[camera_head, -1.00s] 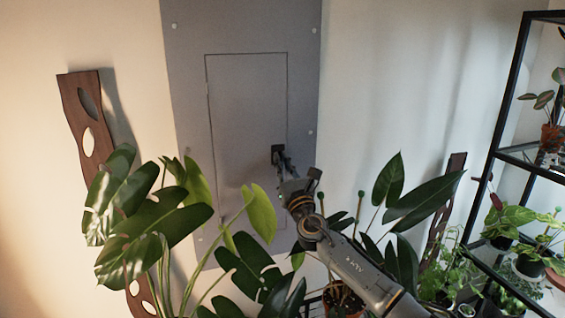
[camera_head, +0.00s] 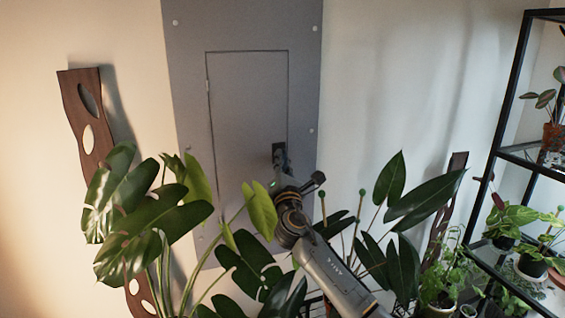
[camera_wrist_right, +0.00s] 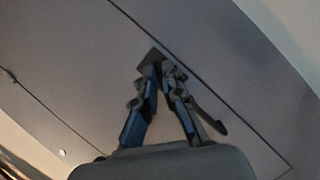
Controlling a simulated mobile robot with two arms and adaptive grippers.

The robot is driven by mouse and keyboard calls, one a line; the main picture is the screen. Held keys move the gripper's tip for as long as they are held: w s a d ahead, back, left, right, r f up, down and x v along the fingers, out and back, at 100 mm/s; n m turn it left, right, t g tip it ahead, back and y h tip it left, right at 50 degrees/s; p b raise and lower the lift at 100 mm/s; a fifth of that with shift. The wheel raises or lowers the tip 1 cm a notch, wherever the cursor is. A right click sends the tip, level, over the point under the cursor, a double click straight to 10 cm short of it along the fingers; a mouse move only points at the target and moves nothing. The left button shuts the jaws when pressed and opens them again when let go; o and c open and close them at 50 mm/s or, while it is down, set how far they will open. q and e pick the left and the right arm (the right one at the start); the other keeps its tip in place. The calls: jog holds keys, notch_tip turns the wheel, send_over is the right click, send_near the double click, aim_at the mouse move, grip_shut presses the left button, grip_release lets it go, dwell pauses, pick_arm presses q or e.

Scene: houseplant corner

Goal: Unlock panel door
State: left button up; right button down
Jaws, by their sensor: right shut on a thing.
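The grey panel (camera_head: 185,80) is fixed on the wall, and its door (camera_head: 246,95) sits flush within it. A dark latch (camera_head: 277,148) is at the door's right edge; it also shows in the right wrist view (camera_wrist_right: 152,57). My right gripper (camera_head: 280,160) is at the latch, its fingers closed together on it. In the right wrist view the fingertips (camera_wrist_right: 161,68) meet at the latch and hide part of it. A dark lever-like piece (camera_wrist_right: 209,121) shows beside the right finger. My left gripper is not in view.
Large leafy plants (camera_head: 150,225) stand in front of the panel's lower part, close to my right arm. More leaves (camera_head: 405,210) are to its right. A black shelf (camera_head: 510,110) with potted plants is at the right. Wooden wall pieces (camera_head: 84,110) flank the panel.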

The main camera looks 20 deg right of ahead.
jog(key=m+g, duration=0.1)
jog(key=m, duration=0.3)
jog(key=m+g+h+p, duration=0.1)
jog(key=m, duration=0.3)
jog(key=r+m+g+h, duration=0.1)
jog(key=m+g, duration=0.1)
jog(key=m, duration=0.2)
jog(key=shift+a+r+m+p, duration=0.1)
jog(key=shift+m+p, duration=0.2)
jog(key=shift+p, duration=0.1)
jog(key=c, duration=1.5)
grip_release()
jog(key=shift+o, duration=0.2)
jog(key=v, duration=1.1)
jog(key=shift+s+a, duration=0.2)
jog(key=shift+s, duration=0.2)
